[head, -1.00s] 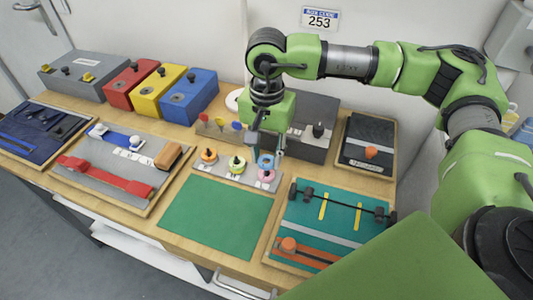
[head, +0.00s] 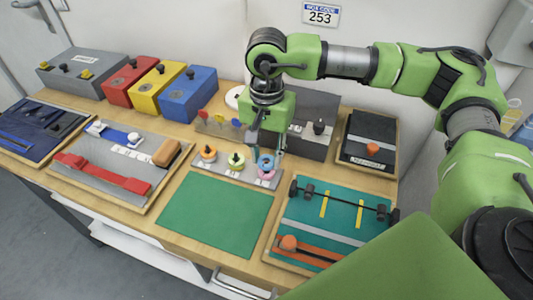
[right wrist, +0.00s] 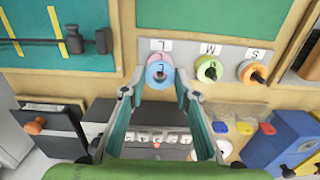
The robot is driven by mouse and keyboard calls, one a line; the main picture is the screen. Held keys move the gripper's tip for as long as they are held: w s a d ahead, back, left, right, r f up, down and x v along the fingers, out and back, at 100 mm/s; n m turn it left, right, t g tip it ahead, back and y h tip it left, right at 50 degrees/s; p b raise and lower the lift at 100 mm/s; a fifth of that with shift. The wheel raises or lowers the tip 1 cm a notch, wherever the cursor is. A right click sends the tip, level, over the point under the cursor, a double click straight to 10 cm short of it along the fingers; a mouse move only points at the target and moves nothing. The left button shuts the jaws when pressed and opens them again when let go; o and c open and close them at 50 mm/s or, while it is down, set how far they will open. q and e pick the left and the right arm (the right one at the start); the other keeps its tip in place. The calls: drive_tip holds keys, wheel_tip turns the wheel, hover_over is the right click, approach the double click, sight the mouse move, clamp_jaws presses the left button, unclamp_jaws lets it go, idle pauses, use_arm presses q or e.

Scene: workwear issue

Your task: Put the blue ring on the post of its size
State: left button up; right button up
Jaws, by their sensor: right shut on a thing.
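The blue ring (head: 266,160) is held by my right gripper (head: 266,152) over the right-hand post of the grey post board (head: 230,174). In the right wrist view the blue ring (right wrist: 158,76) sits between the fingertips (right wrist: 159,84). A pink ring (head: 267,173) is on that post just below it, beside the label L. I cannot tell whether the post's tip is inside the blue ring or whether the rings touch. A yellow-green ring (head: 236,161) is on the middle post, marked M. An orange ring (head: 208,153) is on the left post, marked S.
A green mat (head: 215,214) lies empty in front of the post board. A teal board (head: 325,222) with a black bar stands to the right. A grey box (head: 305,140) stands close behind the gripper. Red, yellow and blue boxes (head: 188,94) are at the back left.

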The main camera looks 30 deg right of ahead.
drive_tip(key=shift+f, duration=0.1)
drive_tip(key=o, duration=0.7)
drive_tip(key=shift+o, duration=0.6)
drive_tip(key=o, duration=0.3)
drive_tip(key=shift+r+p, duration=1.7)
drive_tip(key=shift+r, duration=1.85)
drive_tip(key=shift+f, duration=0.1)
